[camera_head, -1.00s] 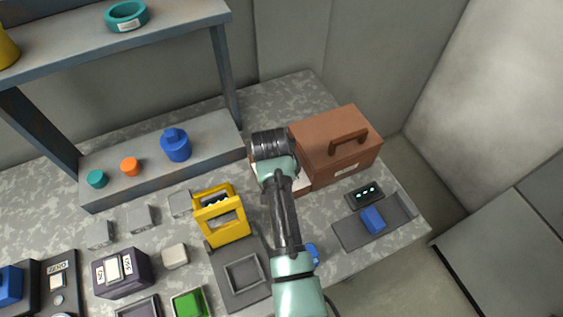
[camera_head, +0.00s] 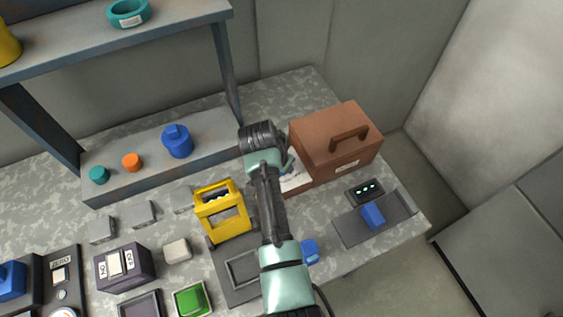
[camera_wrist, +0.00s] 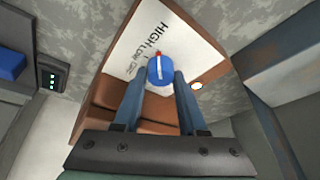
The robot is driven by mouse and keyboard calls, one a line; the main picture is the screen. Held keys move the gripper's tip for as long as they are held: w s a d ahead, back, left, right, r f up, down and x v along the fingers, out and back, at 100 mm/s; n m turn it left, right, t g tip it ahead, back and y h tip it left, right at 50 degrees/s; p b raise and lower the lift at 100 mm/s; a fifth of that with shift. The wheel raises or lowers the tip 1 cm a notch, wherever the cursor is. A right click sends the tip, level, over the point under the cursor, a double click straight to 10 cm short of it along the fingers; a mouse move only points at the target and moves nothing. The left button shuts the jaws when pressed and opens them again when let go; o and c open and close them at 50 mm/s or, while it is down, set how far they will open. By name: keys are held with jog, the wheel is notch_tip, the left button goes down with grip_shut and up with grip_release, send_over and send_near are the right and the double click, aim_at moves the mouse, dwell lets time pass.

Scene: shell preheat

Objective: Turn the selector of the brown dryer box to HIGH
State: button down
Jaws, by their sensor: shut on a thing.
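The brown dryer box (camera_head: 330,155) stands at the right back of the bench with a handle on top. Its white panel (camera_wrist: 160,38) fills the middle of the wrist view, with the words HIGH and LOW and a third, unclear marking. The blue selector knob (camera_wrist: 160,72) has a white line and a red mark at its upper edge. My gripper (camera_wrist: 160,84) is shut on the knob, one finger on each side. In the head view my arm hides the gripper and most of the panel. A small round light (camera_wrist: 197,86) shows beside the knob.
A yellow frame (camera_head: 223,208) stands left of my arm. A small display with green lights (camera_head: 366,190) and a blue block on a dark tray (camera_head: 345,232) lie right of it. A shelf post (camera_head: 224,75) rises behind.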

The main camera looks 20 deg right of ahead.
jog(key=shift+c, duration=2.3)
grip_release()
jog(key=v, duration=1.3)
